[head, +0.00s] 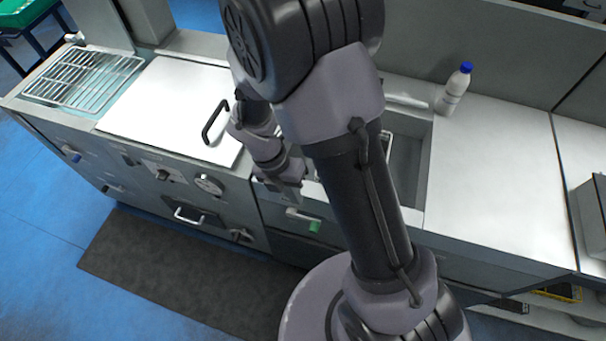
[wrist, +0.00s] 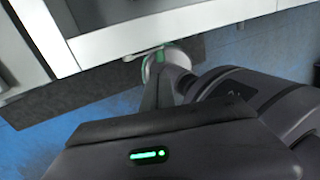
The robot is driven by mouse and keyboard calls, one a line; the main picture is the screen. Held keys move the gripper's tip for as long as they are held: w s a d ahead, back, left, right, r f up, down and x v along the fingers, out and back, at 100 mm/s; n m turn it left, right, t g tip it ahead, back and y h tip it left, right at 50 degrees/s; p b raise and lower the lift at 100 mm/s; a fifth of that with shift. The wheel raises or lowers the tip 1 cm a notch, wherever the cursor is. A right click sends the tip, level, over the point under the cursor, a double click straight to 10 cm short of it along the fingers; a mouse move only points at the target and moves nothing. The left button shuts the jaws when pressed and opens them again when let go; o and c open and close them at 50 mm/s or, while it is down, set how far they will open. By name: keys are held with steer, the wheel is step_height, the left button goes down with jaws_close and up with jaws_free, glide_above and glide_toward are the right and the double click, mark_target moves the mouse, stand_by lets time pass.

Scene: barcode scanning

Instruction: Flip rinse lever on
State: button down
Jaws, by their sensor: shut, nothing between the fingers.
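In the wrist view my gripper (wrist: 163,85) is shut and empty. A bit of green (wrist: 158,55) shows just beyond its fingertips, largely hidden by them. I cannot tell whether they touch. The sink (head: 407,165) is partly hidden behind my arm.
A white bottle with a blue cap (head: 455,88) stands on the counter right of the sink. A black handle (head: 213,122) rises from the white lid (head: 170,105) left of my gripper. Knobs (head: 208,184) and a handle (head: 190,215) protrude from the front. A dark mat (head: 170,270) lies on the floor.

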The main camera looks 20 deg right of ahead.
mark_target(313, 227)
steer(key=shift+s+f, duration=0.1)
steer(key=shift+f, duration=0.1)
steer(key=b+x, duration=0.7)
steer(key=x, duration=0.7)
